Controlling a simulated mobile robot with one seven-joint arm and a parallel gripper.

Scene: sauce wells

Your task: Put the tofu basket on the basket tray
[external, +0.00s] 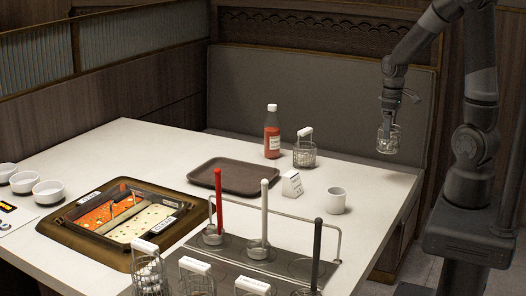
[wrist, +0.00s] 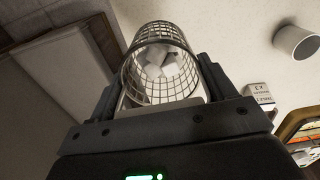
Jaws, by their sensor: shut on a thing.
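My gripper (external: 389,112) is at the right, raised beyond the table's right edge. It is shut on a wire basket (external: 388,139) that hangs below it. In the wrist view the basket (wrist: 160,88) sits between the two fingers of my gripper (wrist: 160,82), and white tofu-like cubes (wrist: 155,66) lie inside. A dark brown rectangular tray (external: 239,190), seemingly the basket tray, lies empty on the table, well to the left of my gripper.
A sauce bottle (external: 272,135) and another wire basket (external: 305,154) stand behind the tray's right side. A white sign (external: 292,184) and cup (external: 337,201) stand right of it. A ladle rack (external: 232,256), more baskets (external: 148,272) and a divided pot (external: 88,247) occupy the front.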

